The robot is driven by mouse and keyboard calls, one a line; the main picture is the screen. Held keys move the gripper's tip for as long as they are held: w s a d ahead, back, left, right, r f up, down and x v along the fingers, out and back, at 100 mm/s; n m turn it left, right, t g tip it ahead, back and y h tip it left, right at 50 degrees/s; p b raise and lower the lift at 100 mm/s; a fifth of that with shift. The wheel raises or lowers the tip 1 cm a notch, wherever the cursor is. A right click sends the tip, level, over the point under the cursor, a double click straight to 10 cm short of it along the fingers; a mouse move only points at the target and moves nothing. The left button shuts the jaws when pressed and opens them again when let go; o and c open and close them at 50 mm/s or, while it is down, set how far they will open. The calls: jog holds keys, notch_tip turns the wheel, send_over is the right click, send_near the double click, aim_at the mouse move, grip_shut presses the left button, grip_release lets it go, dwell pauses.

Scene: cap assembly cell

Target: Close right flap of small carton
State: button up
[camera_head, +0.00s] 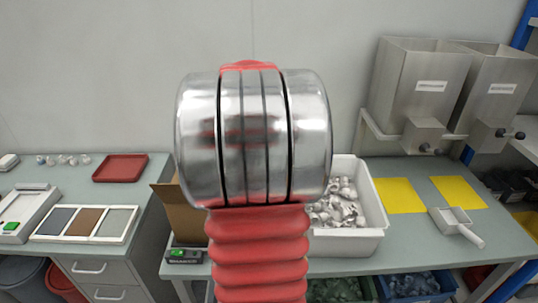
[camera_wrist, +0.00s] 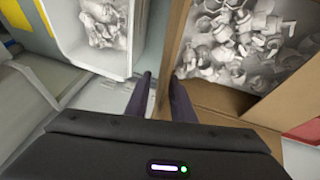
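The small brown carton (camera_head: 185,217) stands on the bench, mostly hidden behind my arm in the head view; one raised flap (camera_head: 163,203) sticks out at its left. In the wrist view the carton (camera_wrist: 215,96) is open at the right and holds many pale caps (camera_wrist: 235,45). Its flap (camera_wrist: 172,40) on the side facing the white bin stands up like a thin wall. My gripper (camera_wrist: 160,76) has its two dark fingers apart, close to this flap's end. I cannot tell whether they touch it. My gripper is hidden in the head view.
A white bin (camera_head: 372,208) of metallic parts stands right of the carton, with a narrow gap between them. Yellow mats (camera_head: 398,195) and a scoop (camera_head: 457,225) lie further right. A red tray (camera_head: 120,168) lies on the left bench. Steel hoppers (camera_head: 415,85) hang at right.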

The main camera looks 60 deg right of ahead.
grip_shut()
dwell(1.2)
